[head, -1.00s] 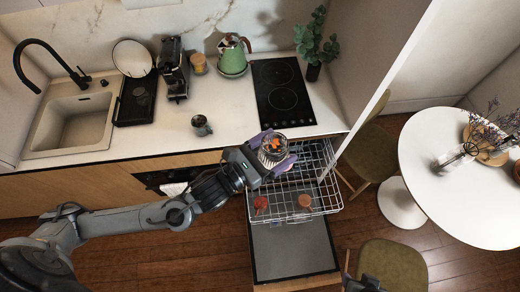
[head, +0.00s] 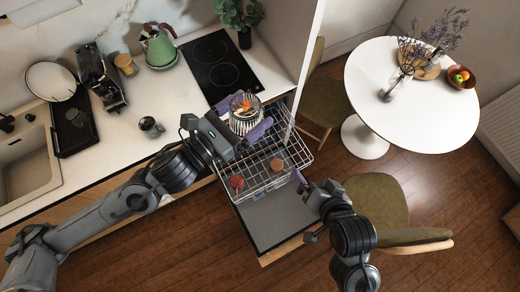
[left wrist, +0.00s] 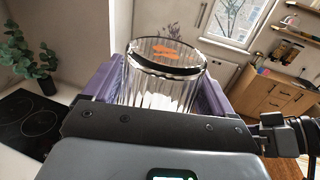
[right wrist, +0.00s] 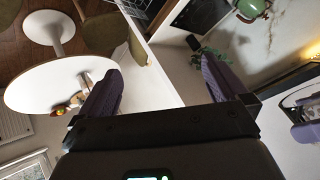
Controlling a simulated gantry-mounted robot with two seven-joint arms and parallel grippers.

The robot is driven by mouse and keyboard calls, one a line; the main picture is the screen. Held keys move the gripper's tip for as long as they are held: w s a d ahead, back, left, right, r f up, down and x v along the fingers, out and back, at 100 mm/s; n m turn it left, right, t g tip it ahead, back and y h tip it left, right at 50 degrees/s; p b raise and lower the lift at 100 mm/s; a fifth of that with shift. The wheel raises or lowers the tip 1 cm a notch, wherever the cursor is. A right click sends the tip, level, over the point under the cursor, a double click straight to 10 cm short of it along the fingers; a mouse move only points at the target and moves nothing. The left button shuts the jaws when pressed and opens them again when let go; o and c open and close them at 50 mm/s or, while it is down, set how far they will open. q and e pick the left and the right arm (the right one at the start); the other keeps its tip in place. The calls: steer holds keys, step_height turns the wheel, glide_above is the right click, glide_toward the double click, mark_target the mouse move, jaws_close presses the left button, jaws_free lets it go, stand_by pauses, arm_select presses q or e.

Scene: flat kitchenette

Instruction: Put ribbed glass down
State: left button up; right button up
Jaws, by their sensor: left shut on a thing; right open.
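The ribbed glass (head: 244,122) is clear, with vertical ribs and something orange showing at its top. My left gripper (head: 246,130) is shut on it, with purple fingers on either side. The glass is above the far end of the pulled-out dishwasher rack (head: 270,182), near the counter's front edge. In the left wrist view the glass (left wrist: 165,85) looks upright between the fingers. My right gripper (head: 312,186) is open and empty beside the rack's right front corner. Its spread purple fingers show in the right wrist view (right wrist: 160,88).
The rack holds a red item (head: 237,182) and a brownish cup (head: 276,165). A cooktop (head: 222,65), green kettle (head: 158,47) and grey mug (head: 150,126) are on the counter. A round white table (head: 400,120) and green chair (head: 375,205) stand right. The tabletop's near part is clear.

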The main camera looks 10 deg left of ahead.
steer(key=w+a+r+m+t+y, duration=0.2)
steer(key=a+r+m, duration=0.1)
steer(key=a+r, duration=0.35)
steer(key=m+t+y, duration=0.3)
steer(key=m, duration=0.3)
glide_toward(248, 131)
steer(key=f+x, duration=0.1)
steer(key=x, duration=0.3)
steer(key=shift+w+a+r+m, duration=0.25)
steer(key=shift+w+r+m, duration=0.05)
steer(key=shift+w, duration=0.05)
steer(key=shift+x, duration=1.75)
steer(key=shift+c, duration=0.5)
arm_select(q)
steer(key=shift+r, duration=0.15)
arm_select(e)
steer(key=shift+f, duration=0.15)
steer(key=c, duration=0.9)
arm_select(q)
steer(key=o, duration=0.7)
steer(key=shift+c, duration=0.2)
arm_select(e)
steer(key=shift+c, duration=0.5)
arm_select(q)
steer(key=shift+o, duration=0.6)
